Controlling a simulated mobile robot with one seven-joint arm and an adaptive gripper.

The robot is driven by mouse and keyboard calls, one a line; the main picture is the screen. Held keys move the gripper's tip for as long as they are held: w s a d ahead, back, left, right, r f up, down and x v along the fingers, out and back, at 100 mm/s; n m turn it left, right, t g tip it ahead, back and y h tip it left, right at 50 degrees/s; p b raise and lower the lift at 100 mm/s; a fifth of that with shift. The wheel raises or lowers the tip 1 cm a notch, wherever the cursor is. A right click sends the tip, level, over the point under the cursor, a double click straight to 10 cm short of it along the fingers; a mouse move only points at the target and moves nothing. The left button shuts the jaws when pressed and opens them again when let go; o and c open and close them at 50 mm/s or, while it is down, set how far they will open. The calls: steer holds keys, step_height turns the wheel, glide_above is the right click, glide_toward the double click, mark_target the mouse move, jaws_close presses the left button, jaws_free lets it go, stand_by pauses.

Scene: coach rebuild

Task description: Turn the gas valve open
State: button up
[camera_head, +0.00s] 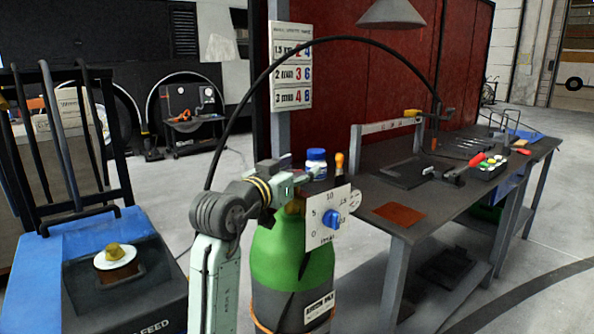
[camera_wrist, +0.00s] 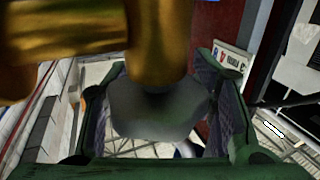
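A green gas cylinder (camera_head: 290,262) stands left of the workbench in the head view. Brass valve parts (camera_head: 294,207) show at its top, partly hidden by my gripper and a dial plate (camera_head: 318,236) with a blue knob (camera_head: 331,219). My gripper (camera_head: 298,182) is at the cylinder's top. In the wrist view, large brass fittings (camera_wrist: 158,40) fill the top. A grey, knob-like part (camera_wrist: 155,112) below them lies between the spread fingers of my gripper (camera_wrist: 165,115). The fingers look open around it; I cannot tell whether they touch it.
A dark workbench (camera_head: 440,205) with tools stands right of the cylinder. A white bottle with a blue cap (camera_head: 317,165) is behind my gripper. A black hose (camera_head: 330,40) arches over my arm. A blue cart (camera_head: 45,265) stands at left. A number chart (camera_head: 291,66) hangs behind.

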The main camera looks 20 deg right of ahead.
steer(key=v, duration=1.2)
